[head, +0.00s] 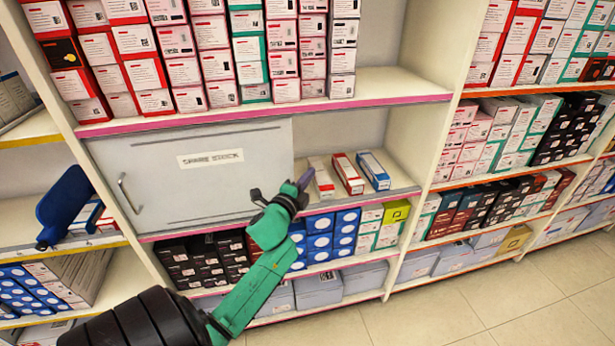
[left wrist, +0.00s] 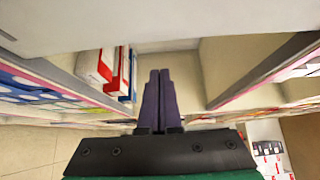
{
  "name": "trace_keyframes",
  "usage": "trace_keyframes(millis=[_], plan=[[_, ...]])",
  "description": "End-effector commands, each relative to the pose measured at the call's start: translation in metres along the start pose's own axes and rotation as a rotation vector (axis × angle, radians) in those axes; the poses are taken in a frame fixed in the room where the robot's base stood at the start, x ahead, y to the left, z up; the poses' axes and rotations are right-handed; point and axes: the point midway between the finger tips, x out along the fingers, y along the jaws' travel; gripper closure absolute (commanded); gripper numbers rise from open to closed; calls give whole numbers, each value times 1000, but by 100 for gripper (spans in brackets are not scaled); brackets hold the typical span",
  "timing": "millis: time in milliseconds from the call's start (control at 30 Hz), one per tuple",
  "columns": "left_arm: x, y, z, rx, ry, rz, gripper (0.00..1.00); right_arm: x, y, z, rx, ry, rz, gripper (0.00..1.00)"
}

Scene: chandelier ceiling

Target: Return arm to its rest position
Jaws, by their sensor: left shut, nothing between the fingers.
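My left arm reaches in from the lower left of the head view. Its left gripper (head: 305,179) has dark purple fingers, closed together and empty. They are in front of the shelf compartment, close to the right edge of a grey sliding panel (head: 230,190) labelled "SPARE STOCK". In the left wrist view the gripper (left wrist: 160,75) shows its two fingers side by side, with nothing between them. My right gripper is not in view.
Full shelves of boxes lie above, below and beside. A dark blue object (head: 64,207) is at the left. Tiled floor (head: 500,300) is clear.

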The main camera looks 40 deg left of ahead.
Motion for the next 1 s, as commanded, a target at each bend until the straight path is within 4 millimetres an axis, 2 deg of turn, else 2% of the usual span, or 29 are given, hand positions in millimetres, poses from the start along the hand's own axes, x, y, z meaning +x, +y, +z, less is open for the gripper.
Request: trace_keyframes(millis=[200,333,467,733,767,867,967,1000], plan=[[-56,5,0,-1,0,6,100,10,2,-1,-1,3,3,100],[-79,4,0,-1,0,4,100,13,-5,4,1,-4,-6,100],[-88,1,0,-1,1,1,100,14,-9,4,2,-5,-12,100],[-87,5,0,-8,0,9,100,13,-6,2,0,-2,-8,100],[-86,11,0,-19,-1,22,100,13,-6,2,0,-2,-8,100],[-82,59,0,-102,-9,114,100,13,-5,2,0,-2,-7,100],[-86,144,-3,-250,-35,280,100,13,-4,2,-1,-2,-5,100],[-92,183,-6,-316,-52,356,100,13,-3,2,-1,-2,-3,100]])
